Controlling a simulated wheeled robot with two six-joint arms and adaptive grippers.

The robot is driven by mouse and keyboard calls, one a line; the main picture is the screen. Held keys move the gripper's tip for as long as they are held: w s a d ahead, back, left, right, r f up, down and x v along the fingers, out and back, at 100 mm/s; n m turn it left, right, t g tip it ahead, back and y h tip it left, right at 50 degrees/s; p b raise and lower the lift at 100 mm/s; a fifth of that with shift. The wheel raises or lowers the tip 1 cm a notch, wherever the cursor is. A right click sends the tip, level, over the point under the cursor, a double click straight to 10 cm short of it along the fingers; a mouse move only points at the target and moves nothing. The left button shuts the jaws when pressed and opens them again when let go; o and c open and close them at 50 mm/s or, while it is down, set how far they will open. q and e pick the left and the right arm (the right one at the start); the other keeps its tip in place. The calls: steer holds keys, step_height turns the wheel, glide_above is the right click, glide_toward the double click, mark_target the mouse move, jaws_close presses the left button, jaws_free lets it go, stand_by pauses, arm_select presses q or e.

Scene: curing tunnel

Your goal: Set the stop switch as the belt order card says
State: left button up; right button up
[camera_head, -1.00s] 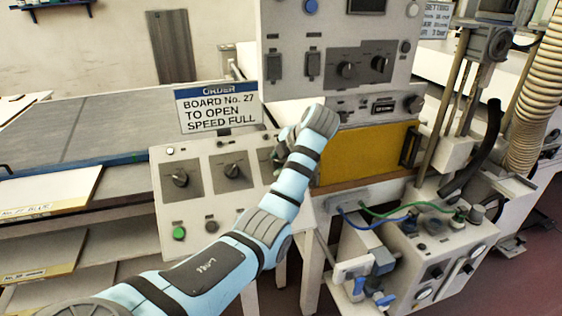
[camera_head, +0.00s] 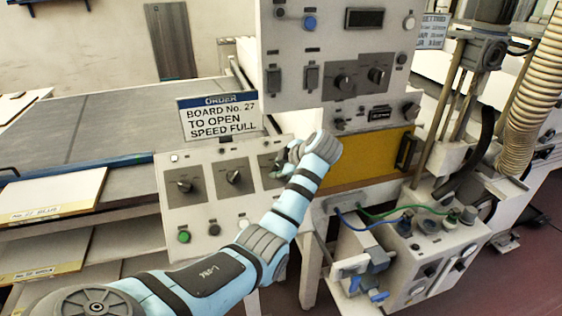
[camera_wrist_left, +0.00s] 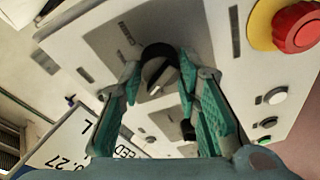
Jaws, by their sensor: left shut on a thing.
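The order card (camera_head: 219,117) stands behind the sloped control panel in the head view and reads "BOARD No. 27 TO OPEN SPEED FULL". The panel (camera_head: 207,208) carries a row of dark rotary switches: a left one (camera_head: 184,186), a middle one (camera_head: 234,177) and a right one mostly hidden by my left arm. My left gripper (camera_head: 282,165) is at that right switch. In the left wrist view, my left gripper (camera_wrist_left: 160,95) has its teal fingers on both sides of a black rotary knob (camera_wrist_left: 157,72) and is shut on it. The knob's pointer is pale. My right gripper is out of view.
A red push button on a yellow base (camera_wrist_left: 297,27) sits near the knob in the left wrist view. A green button (camera_head: 184,237) is low on the panel. A taller cabinet (camera_head: 290,103) rises behind, with a yellow panel (camera_head: 365,155). Labelled boards (camera_head: 50,196) lie at left.

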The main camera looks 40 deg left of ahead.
arm_select(q)
steer(key=shift+f+m+p, duration=0.1)
steer(key=shift+m+p, duration=0.5)
steer(key=shift+m, duration=0.4)
steer(key=o, duration=1.2)
steer(key=shift+s, duration=0.1)
steer(key=shift+c, duration=0.2)
steer(key=shift+d+r, duration=0.15)
steer(key=shift+r, duration=0.05)
steer(key=v, duration=1.1)
steer(key=shift+s+d, duration=0.3)
steer(key=shift+d, duration=0.05)
